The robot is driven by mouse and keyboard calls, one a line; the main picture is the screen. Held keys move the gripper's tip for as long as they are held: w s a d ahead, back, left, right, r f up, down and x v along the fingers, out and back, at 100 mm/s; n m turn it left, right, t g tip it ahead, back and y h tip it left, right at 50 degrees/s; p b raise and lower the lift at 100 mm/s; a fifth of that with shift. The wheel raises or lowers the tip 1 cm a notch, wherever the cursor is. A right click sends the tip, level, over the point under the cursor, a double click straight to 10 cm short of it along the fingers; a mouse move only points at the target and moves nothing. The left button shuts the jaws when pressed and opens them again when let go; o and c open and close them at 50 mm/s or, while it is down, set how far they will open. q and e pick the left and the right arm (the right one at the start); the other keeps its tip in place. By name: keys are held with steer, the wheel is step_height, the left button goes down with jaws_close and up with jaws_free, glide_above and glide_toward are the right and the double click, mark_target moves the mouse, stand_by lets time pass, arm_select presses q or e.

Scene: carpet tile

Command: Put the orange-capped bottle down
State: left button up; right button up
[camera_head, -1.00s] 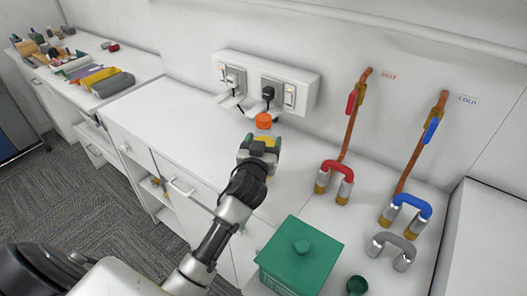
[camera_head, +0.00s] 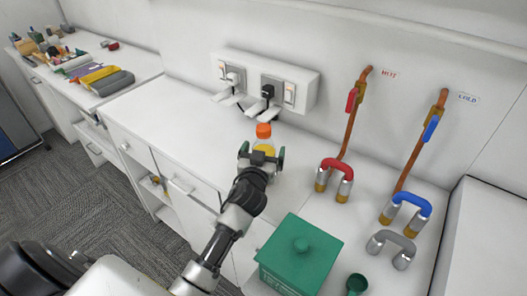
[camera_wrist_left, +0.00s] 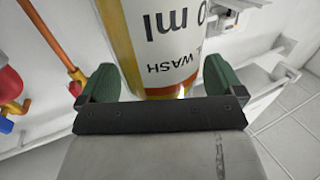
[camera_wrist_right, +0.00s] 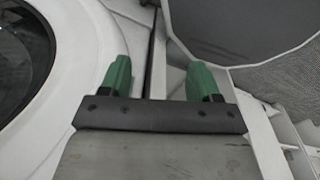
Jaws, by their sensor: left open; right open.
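The orange-capped bottle (camera_head: 264,138) stands upright on the white counter below the wall sockets, its yellow lower part partly hidden by my left gripper. My left gripper (camera_head: 261,157) is open, with its green fingers on either side of the bottle. In the left wrist view the bottle's labelled body (camera_wrist_left: 165,45) fills the space ahead of the left gripper (camera_wrist_left: 158,82), between the spread fingers. My right gripper (camera_wrist_right: 158,80) is open and empty in the right wrist view. It is not visible in the head view.
A green lidded box (camera_head: 299,257) and a small green cup (camera_head: 356,284) sit at the front right. The counter left of the bottle is clear.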

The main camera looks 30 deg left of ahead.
arm_select(q)
steer(key=shift+r, duration=0.1)
steer(key=b+v, duration=0.2)
steer(key=v, duration=1)
